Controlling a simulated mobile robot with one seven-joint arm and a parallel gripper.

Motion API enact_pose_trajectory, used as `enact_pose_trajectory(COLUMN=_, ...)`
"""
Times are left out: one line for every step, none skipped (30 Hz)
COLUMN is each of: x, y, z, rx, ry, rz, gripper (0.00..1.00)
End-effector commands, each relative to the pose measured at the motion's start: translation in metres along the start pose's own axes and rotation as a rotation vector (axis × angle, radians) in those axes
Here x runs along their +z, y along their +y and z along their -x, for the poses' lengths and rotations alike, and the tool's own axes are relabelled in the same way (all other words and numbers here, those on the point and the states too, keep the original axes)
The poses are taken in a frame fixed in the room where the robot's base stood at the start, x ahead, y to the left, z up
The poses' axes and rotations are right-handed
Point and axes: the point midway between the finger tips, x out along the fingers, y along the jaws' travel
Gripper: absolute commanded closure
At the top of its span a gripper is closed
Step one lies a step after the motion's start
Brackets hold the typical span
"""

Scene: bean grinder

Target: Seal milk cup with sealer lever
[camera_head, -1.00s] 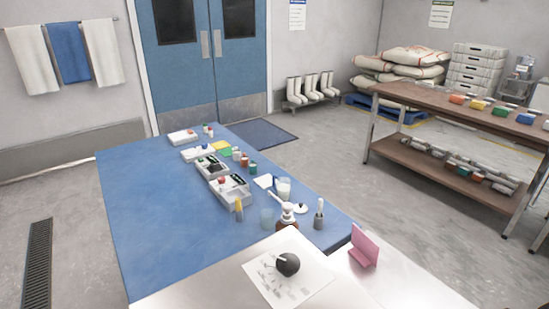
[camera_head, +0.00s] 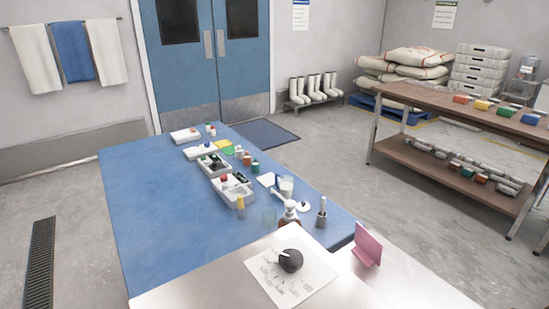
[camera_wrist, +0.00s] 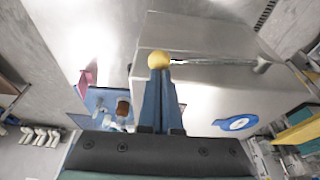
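In the wrist view, my gripper (camera_wrist: 160,74) has its two blue fingers close together, their tips at a round yellow knob (camera_wrist: 158,60). The knob ends a thin metal lever (camera_wrist: 215,62) that runs right to a joint above a grey metal surface. I cannot tell whether the fingers clamp the knob or only touch it. In the head view, a glass of white liquid (camera_head: 286,186), likely the milk cup, stands on the blue table. My gripper and the lever are not visible there.
A dark round object (camera_head: 290,261) sits on a white sheet on the near counter, beside a pink stand (camera_head: 367,247). The blue table's left side is clear.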

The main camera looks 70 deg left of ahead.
Motion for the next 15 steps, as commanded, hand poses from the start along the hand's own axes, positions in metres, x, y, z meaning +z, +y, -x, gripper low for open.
enact_pose_trajectory(x=0.0007, y=0.0, z=-0.0021, rx=-0.001, ry=0.0, rz=0.0, gripper=1.0)
enact_pose_trajectory(x=0.001, y=0.0001, z=-0.003, rx=-0.001, ry=-0.001, rz=0.0, gripper=1.0)
enact_pose_trajectory(x=0.0015, y=0.0003, z=-0.0043, rx=-0.001, ry=-0.001, rz=0.0, gripper=1.0)
enact_pose_trajectory(x=0.0019, y=0.0005, z=-0.0053, rx=-0.001, ry=-0.001, rz=0.0, gripper=1.0)
enact_pose_trajectory(x=0.0023, y=0.0006, z=-0.0064, rx=-0.001, ry=-0.001, rz=0.0, gripper=1.0)
enact_pose_trajectory(x=0.0027, y=0.0008, z=-0.0077, rx=-0.001, ry=-0.002, rz=0.0, gripper=1.0)
enact_pose_trajectory(x=0.003, y=0.001, z=-0.0086, rx=-0.001, ry=-0.002, rz=0.0, gripper=1.0)
enact_pose_trajectory(x=0.0033, y=0.0011, z=-0.0093, rx=-0.001, ry=-0.002, rz=0.0, gripper=1.0)
enact_pose_trajectory(x=0.0035, y=0.0012, z=-0.0099, rx=-0.001, ry=-0.002, rz=0.001, gripper=1.0)
enact_pose_trajectory(x=0.0035, y=0.0013, z=-0.0101, rx=-0.001, ry=-0.001, rz=0.001, gripper=1.0)
enact_pose_trajectory(x=0.0035, y=0.0014, z=-0.0101, rx=-0.001, ry=-0.001, rz=0.001, gripper=1.0)
enact_pose_trajectory(x=0.0034, y=0.0014, z=-0.0099, rx=-0.001, ry=-0.001, rz=0.001, gripper=1.0)
enact_pose_trajectory(x=0.0033, y=0.0014, z=-0.0097, rx=-0.001, ry=-0.001, rz=0.001, gripper=1.0)
enact_pose_trajectory(x=0.0032, y=0.0014, z=-0.0095, rx=-0.001, ry=-0.001, rz=0.001, gripper=1.0)
enact_pose_trajectory(x=0.0031, y=0.0014, z=-0.0093, rx=-0.001, ry=-0.001, rz=0.001, gripper=1.0)
